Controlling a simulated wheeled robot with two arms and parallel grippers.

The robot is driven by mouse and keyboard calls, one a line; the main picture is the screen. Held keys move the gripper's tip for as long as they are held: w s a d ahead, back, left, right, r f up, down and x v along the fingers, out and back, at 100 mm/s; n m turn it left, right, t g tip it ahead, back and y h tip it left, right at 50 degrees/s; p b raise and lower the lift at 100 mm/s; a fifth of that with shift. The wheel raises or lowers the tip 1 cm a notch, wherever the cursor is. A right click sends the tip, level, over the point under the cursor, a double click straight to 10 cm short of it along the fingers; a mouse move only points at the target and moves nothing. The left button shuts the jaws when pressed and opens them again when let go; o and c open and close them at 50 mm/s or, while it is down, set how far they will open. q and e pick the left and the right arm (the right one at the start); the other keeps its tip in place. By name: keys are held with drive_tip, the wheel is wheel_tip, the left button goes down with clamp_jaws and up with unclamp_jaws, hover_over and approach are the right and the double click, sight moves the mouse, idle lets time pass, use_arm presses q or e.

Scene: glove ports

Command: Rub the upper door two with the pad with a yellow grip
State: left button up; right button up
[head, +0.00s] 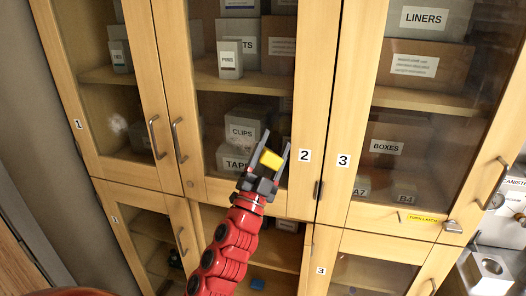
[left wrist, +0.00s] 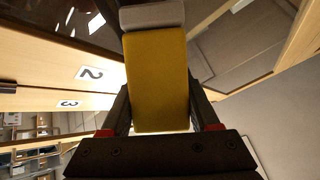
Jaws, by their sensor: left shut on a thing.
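Upper door two (head: 214,100) is a wood-framed glass door with a "2" label (head: 304,156), shut in the head view. My left gripper (head: 267,145) is in front of its lower part, shut on the yellow grip (head: 271,160) of the pad. In the left wrist view the yellow grip (left wrist: 157,85) lies between the fingers, with the grey pad (left wrist: 152,15) at its far end. The pad's face is hidden, and I cannot tell whether it touches the glass. The "2" label also shows in the left wrist view (left wrist: 90,73). My right gripper is out of view.
Upper door one (head: 88,80) at left has a whitish smudge (head: 118,124) on its glass. Upper door three (head: 345,120) is at right, with a latch (head: 452,226). Handles (head: 178,142) stick out from the doors. Boxes stand behind the glass. Metal canisters stand at the far right.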

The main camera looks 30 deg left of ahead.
use_arm(q)
drive_tip(key=shift+w+d, duration=0.15)
drive_tip(key=shift+d, duration=0.3)
drive_tip(key=shift+a+r+p, duration=0.1)
drive_tip(key=shift+r+p, duration=0.3)
drive_tip(key=shift+r, duration=0.35)
drive_tip(key=shift+s+a+f+p, duration=0.1)
drive_tip(key=shift+s+a+p, duration=0.15)
drive_tip(key=shift+a, duration=0.35)
drive_tip(key=shift+s+a+r+p, duration=0.1)
drive_tip(key=shift+s+a+p, duration=0.1)
drive_tip(key=shift+a, duration=0.45)
drive_tip(key=shift+s+a+f+p, duration=0.1)
drive_tip(key=shift+s+a+p, duration=0.15)
drive_tip(key=shift+a, duration=0.35)
drive_tip(key=shift+a, duration=0.15)
